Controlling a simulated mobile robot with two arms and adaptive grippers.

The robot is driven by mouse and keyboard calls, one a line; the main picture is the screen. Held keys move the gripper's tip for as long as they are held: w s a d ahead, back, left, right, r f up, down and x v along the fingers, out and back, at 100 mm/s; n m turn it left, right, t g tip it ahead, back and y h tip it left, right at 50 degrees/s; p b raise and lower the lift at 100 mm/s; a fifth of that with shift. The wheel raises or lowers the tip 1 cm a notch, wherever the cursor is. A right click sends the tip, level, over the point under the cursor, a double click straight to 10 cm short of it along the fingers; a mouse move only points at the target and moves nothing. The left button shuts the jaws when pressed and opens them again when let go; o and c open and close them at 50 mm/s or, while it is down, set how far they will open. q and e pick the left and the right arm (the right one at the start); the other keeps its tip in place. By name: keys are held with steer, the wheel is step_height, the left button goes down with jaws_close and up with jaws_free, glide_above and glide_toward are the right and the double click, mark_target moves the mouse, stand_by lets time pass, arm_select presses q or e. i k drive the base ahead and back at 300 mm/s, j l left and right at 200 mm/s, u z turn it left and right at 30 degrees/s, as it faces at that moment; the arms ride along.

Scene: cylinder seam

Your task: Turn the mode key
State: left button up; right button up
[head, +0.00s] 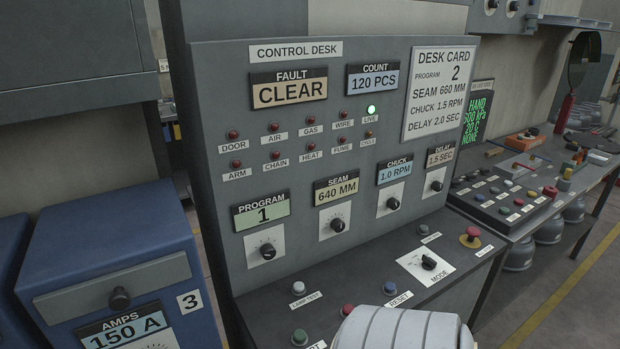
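The mode key (428,262) is a small black knob on a white plate marked MODE (412,268). It sits on the right part of the sloping lower panel of the control desk (330,277). The small markings around it are too small to read. Neither of my grippers shows. A pale grey rounded part, probably one of my arm links, shows at the bottom edge, below and left of the mode key. Nothing touches the key.
A red mushroom button (470,237) stands right of the key. Program, seam, chuck and delay knobs are on the upright panel. A blue cabinet (110,255) stands left; a bench with another button panel (505,197) is right.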

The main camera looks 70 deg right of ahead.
mark_target(428, 262)
steer(key=z, duration=2.55)
